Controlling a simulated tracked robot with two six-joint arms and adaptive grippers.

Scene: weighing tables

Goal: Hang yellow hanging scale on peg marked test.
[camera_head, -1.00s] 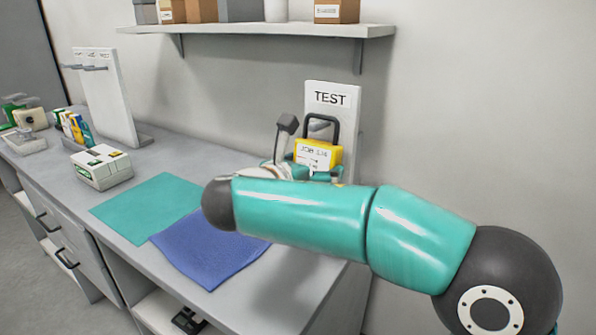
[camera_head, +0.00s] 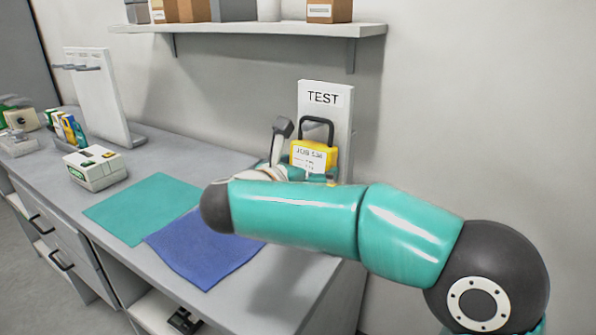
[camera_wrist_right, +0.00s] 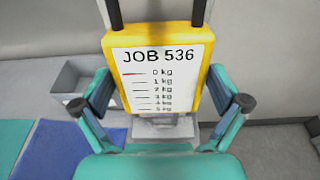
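The yellow hanging scale (camera_head: 314,157) has a dark loop handle on top and a white face. In the right wrist view the scale (camera_wrist_right: 186,90) reads "JOB 536" over a kg list. My right gripper (camera_wrist_right: 160,92) has a finger at each side edge of the scale and holds it upright. In the head view my right gripper (camera_head: 300,173) is partly hidden by my arm. The white board marked TEST (camera_head: 323,97) stands behind the scale. The handle overlaps its face, and I cannot tell whether the loop is around the peg. My left gripper is out of view.
A second white board with pegs (camera_head: 100,95) stands at the back left. A green and white box (camera_head: 96,167), a teal mat (camera_head: 140,208) and a blue cloth (camera_head: 195,250) lie on the grey bench. A shelf (camera_head: 250,29) with boxes is above. A grey bin (camera_wrist_right: 75,80) shows in the wrist view.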

